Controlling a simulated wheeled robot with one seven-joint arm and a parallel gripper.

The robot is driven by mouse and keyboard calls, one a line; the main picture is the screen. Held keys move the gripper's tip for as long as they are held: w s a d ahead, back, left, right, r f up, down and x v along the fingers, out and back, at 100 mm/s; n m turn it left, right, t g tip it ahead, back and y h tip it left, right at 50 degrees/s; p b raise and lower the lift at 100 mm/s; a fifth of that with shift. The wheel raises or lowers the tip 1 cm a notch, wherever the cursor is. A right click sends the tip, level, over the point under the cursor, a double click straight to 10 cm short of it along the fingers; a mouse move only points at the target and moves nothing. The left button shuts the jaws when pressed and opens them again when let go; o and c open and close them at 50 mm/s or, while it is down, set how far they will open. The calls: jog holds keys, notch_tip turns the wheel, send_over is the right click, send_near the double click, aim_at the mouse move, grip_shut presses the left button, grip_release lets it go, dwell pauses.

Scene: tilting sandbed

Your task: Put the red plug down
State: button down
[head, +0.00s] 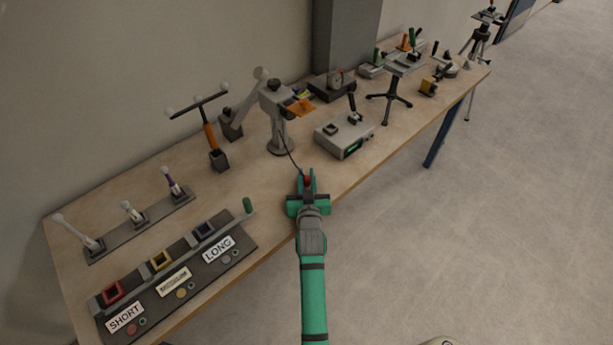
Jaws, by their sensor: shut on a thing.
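The red plug (307,181) shows as a small red spot between the fingers of my gripper (307,184). My gripper is shut on it near the front edge of the long wooden table (343,187). A thin dark cable runs from the plug up and left toward the grey stand (280,125). Most of the plug is hidden by the green fingers. I cannot tell whether the plug touches the table top or is held above it.
A grey box with a small green display (345,138) stands right of my gripper. Bare table lies just left of my gripper. Several levers and instruments stand farther back.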

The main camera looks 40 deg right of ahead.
jog(key=shift+f, duration=0.2)
jog(key=c, duration=1.6)
grip_release()
jog(key=shift+r, duration=0.15)
jog(key=shift+s, duration=0.15)
jog(key=v, duration=1.1)
jog(key=shift+s+a+r, duration=0.15)
jog(key=shift+a+r, duration=0.05)
jog(key=shift+a, duration=0.15)
jog(key=shift+s+d, duration=0.1)
jog(key=shift+s, duration=0.1)
jog(key=shift+w, duration=0.1)
